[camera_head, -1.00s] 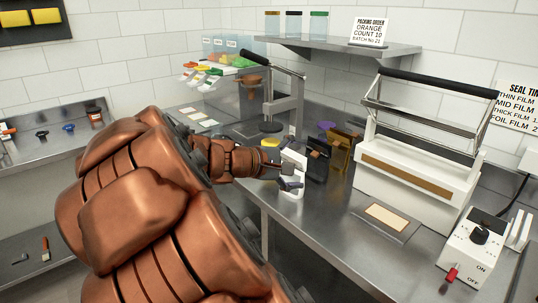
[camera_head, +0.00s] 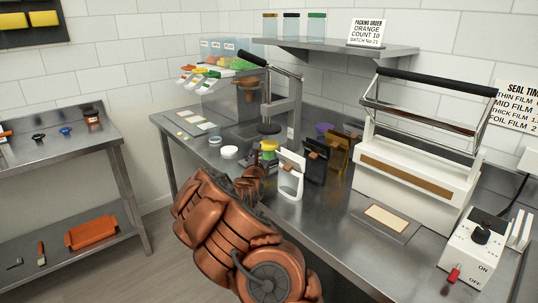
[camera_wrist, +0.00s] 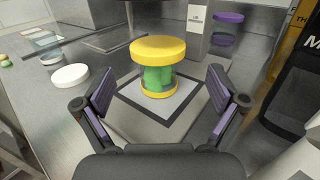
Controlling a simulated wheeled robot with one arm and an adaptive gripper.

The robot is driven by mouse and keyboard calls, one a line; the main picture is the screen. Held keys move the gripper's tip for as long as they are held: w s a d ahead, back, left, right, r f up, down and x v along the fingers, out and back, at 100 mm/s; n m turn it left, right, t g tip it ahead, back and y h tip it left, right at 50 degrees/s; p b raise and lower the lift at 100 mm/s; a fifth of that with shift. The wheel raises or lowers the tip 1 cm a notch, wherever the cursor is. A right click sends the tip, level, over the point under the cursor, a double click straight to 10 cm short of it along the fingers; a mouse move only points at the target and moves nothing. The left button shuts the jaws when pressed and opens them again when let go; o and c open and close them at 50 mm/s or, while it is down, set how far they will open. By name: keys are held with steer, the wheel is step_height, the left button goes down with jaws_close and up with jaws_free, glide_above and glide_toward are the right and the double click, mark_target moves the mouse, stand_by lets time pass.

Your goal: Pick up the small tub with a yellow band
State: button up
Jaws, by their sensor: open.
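The small tub with a yellow band (camera_wrist: 158,76) stands upright on a light square pad with a dark border. It has a yellow top, clear sides with green contents and a yellow ring at its base. In the head view the tub (camera_head: 268,147) is on the bench, just beyond my gripper (camera_head: 256,178). In the wrist view my gripper (camera_wrist: 159,72) is open, with a purple-padded finger on each side. The tub is centred beyond the fingertips, with space on both sides and no visible contact.
A white pouch (camera_head: 291,175) stands close right of my gripper, with black (camera_head: 315,160) and gold (camera_head: 338,154) pouches beyond. A white disc (camera_wrist: 70,76) lies left of the tub. A purple-topped tub (camera_wrist: 228,25) stands behind right. A lever press (camera_head: 270,105) stands behind.

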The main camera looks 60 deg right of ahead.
mark_target(267, 152)
steer(key=shift+w+d+f+n+y, duration=0.1)
steer(key=shift+d+f+n+y, duration=0.1)
steer(key=shift+f, duration=0.35)
steer(key=shift+d+f+n+y, duration=0.1)
steer(key=shift+f+y, duration=0.1)
steer(key=shift+f, duration=0.35)
steer(key=shift+w+d+f, duration=0.1)
steer(key=shift+w+d, duration=0.1)
steer(key=shift+d, duration=0.05)
steer(key=shift+w+d+p, duration=0.15)
steer(key=shift+d+p, duration=0.15)
steer(key=shift+d, duration=0.3)
steer(key=shift+w+d+r+p, duration=0.2)
steer(key=shift+w+d+p, duration=0.15)
steer(key=shift+d, duration=0.3)
steer(key=shift+p+x, duration=0.7)
steer(key=shift+x, duration=1.35)
steer(key=shift+f, duration=0.1)
steer(key=c, duration=1.3)
steer(key=shift+o, duration=0.2)
steer(key=shift+r, duration=0.2)
